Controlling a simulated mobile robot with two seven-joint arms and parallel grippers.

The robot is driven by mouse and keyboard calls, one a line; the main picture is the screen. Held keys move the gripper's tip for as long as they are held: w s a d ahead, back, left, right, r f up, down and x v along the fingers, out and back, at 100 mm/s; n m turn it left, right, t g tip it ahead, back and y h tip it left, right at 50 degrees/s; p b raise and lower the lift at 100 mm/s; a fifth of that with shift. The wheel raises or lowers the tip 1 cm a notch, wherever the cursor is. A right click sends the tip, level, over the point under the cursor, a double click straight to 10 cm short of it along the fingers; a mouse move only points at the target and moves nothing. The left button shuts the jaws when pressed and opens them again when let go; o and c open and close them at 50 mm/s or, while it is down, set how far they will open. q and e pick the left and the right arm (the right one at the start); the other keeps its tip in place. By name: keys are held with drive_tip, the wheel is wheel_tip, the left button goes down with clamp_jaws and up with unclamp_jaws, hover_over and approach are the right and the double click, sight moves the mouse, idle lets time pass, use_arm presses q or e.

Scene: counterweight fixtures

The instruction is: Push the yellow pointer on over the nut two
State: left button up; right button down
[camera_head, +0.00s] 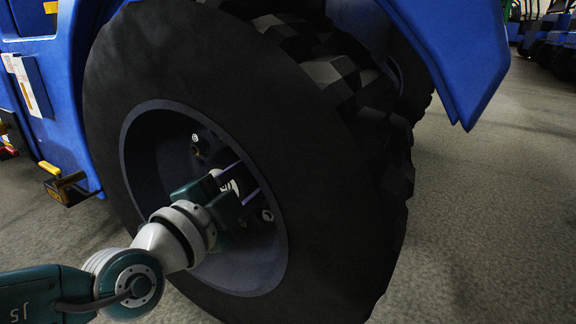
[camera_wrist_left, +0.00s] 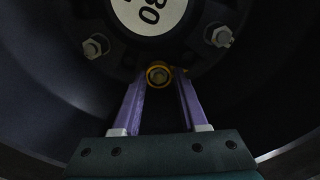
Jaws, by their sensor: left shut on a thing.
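The yellow pointer (camera_wrist_left: 149,72) shows in the left wrist view as a small ring between the tips of my left gripper (camera_wrist_left: 159,77). A nut (camera_wrist_left: 158,76) shows through the middle of the ring. I cannot tell how deep the ring sits over it. My left gripper has two purple fingers, one on each side of the pointer, shut on it. In the head view my left gripper (camera_head: 244,178) reaches into the wheel rim (camera_head: 240,277); the pointer is hidden there. My right gripper is in neither view.
Another fastener (camera_head: 195,137) shows higher in the rim. The large black tyre (camera_head: 330,220) surrounds the rim. Grey floor (camera_head: 490,200) lies clear at the right.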

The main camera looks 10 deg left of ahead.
use_arm(q)
drive_tip(key=shift+w, duration=0.25)
idle(0.3)
drive_tip(key=o, duration=1.1)
drive_tip(key=shift+c, duration=0.2)
drive_tip(key=shift+s, duration=0.1)
drive_tip(key=p+v, duration=0.3)
drive_tip(key=v, duration=0.5)
drive_tip(key=shift+s, duration=0.4)
drive_tip(key=shift+a+r, duration=0.1)
